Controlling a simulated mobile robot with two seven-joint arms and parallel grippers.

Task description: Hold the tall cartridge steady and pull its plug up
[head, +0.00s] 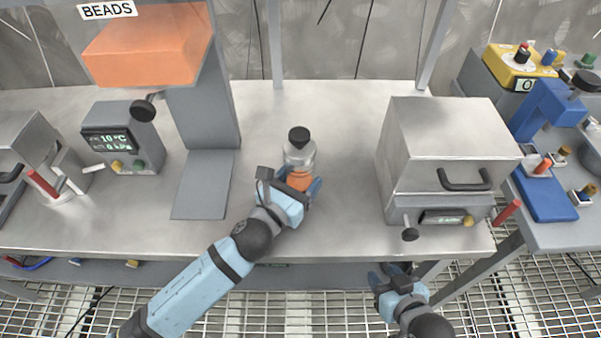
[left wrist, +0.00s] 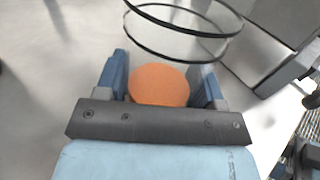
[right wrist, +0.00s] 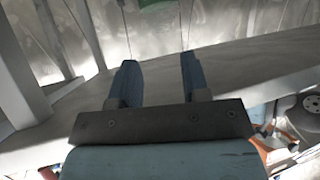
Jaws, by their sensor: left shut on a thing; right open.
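The tall cartridge (head: 299,157) stands upright on the steel bench, a clear cylinder with orange contents low inside. Its black plug (head: 299,135) sits at the top. My left gripper (head: 299,184) is shut around the cartridge's lower part; in the left wrist view the orange part (left wrist: 160,86) lies between the two blue fingers, with dark rings above it. My right gripper (head: 390,272) is low in front of the bench's front edge, away from the cartridge. In the right wrist view its fingers (right wrist: 157,85) are apart with nothing between them.
A dispenser with an orange hopper marked BEADS (head: 147,48) stands left of the cartridge. A grey box with a dark handle (head: 440,145) stands to the right. A small display unit (head: 122,138) is farther left. Bare bench lies between cartridge and grey box.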

